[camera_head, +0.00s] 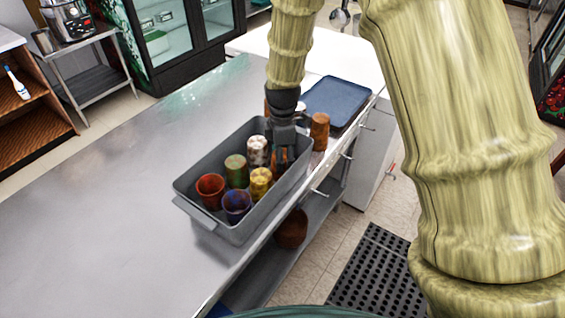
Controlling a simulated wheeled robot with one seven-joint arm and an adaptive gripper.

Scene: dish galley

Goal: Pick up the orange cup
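My gripper (284,150) points down into the far right end of a grey bin (187,206) on the steel counter. An orange cup (279,158) stands in the bin right at the fingers, which partly hide it. I cannot tell whether the fingers are around it or touching it, or how far apart they are. A brown-orange cup (320,131) stands outside the bin, just beyond its right end. A red-orange cup (210,188) is in the bin's near left part.
The bin also holds a white-brown cup (257,151), a green cup (236,170), a yellow cup (260,183) and a blue-purple cup (237,205), close together. A blue tray (337,98) lies behind. The counter (110,190) is clear on the left.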

